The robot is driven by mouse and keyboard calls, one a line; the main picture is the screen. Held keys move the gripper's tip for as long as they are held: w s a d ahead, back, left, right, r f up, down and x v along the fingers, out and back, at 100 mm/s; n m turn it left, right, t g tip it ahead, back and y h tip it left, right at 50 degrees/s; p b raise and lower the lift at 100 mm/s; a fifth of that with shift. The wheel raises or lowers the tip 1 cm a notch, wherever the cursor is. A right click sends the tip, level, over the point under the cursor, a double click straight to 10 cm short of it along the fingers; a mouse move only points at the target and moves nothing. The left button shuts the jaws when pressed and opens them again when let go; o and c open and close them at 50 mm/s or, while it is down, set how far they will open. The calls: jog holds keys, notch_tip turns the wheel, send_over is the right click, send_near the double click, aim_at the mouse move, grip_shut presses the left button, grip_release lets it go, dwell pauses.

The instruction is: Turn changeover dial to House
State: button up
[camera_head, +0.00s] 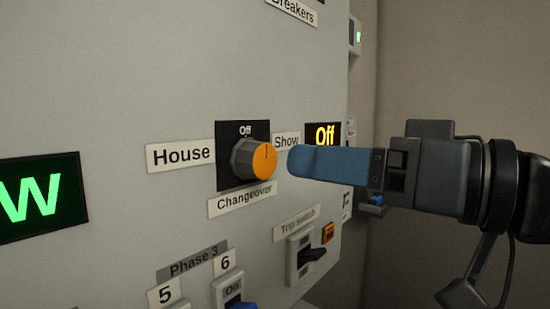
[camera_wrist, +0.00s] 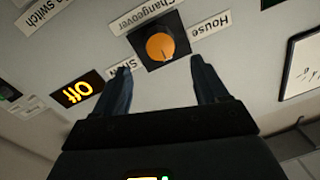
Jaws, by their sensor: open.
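The changeover dial (camera_head: 262,160) is a grey knob with an orange face on a black plate on the grey panel. Its dark pointer line points up at the Off mark. The House label (camera_head: 181,155) is on its left and the Show label (camera_head: 286,141) on its right. My gripper (camera_head: 292,161) is open, its blue fingers reaching toward the dial from the right. In the wrist view, which is upside down, the dial (camera_wrist: 160,46) lies ahead between the two spread fingertips (camera_wrist: 160,66), with nothing held. The head view shows mainly one finger; any contact is unclear.
An amber display (camera_head: 323,135) right of the dial reads Off. Below are the trip switch (camera_head: 311,254), an orange lamp (camera_head: 328,232) and Phase 3 breakers (camera_head: 235,293). A green display (camera_head: 42,197) is at far left. The panel around House is flat.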

aim_at(268, 160)
jog(key=p+x, duration=0.1)
jog(key=x, duration=0.6)
jog(key=shift+a, duration=0.1)
jog(key=shift+c, duration=0.5)
jog(key=c, duration=1)
jog(key=shift+o, duration=0.2)
jog(key=shift+f+n, duration=0.1)
jog(key=shift+n, duration=0.4)
jog(key=n+b, duration=0.4)
jog(key=shift+n, duration=0.3)
jog(key=n+h+b, duration=0.1)
jog(key=n+b, duration=0.3)
jog(key=n, duration=0.2)
jog(key=shift+s+a, duration=0.1)
jog(key=shift+a, duration=0.05)
